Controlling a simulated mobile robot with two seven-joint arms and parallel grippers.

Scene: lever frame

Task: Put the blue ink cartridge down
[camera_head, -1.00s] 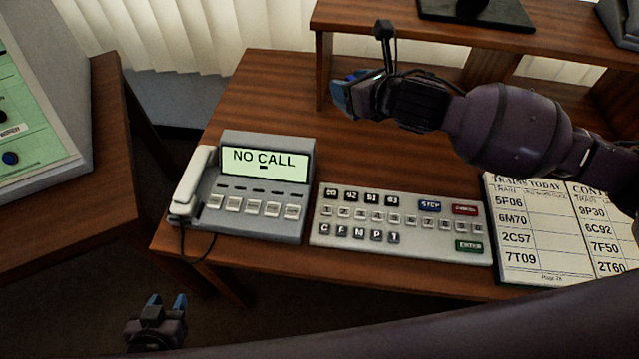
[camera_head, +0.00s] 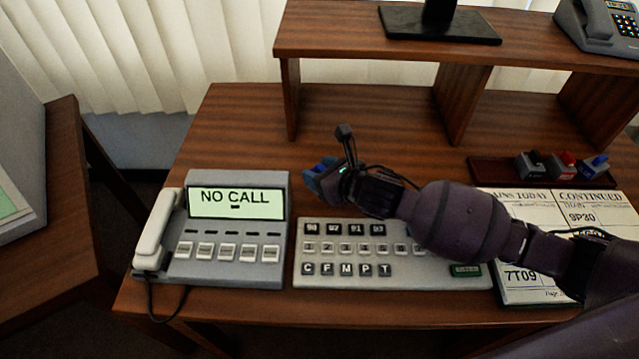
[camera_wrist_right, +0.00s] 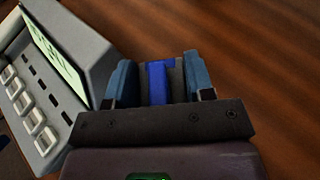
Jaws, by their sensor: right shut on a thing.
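The blue ink cartridge (camera_wrist_right: 157,82) shows in the right wrist view between the two blue fingers of my right gripper (camera_wrist_right: 162,78). The gripper is shut on it, with a dark grey part beside the blue one. In the head view my right gripper (camera_head: 318,178) is over the desk (camera_head: 235,130), just behind the keyboard and right of the phone; only a bit of blue (camera_head: 326,164) shows at the fingers. I cannot tell whether the cartridge touches the desk. My left gripper is not in view.
A grey phone with a NO CALL screen (camera_head: 236,202) stands at left, a keyboard (camera_head: 335,275) at front. A dark tray (camera_head: 490,171) with black, red and blue-topped pieces lies behind an open book (camera_head: 508,203). A raised shelf (camera_head: 340,42) spans the back. Bare desk lies between shelf and phone.

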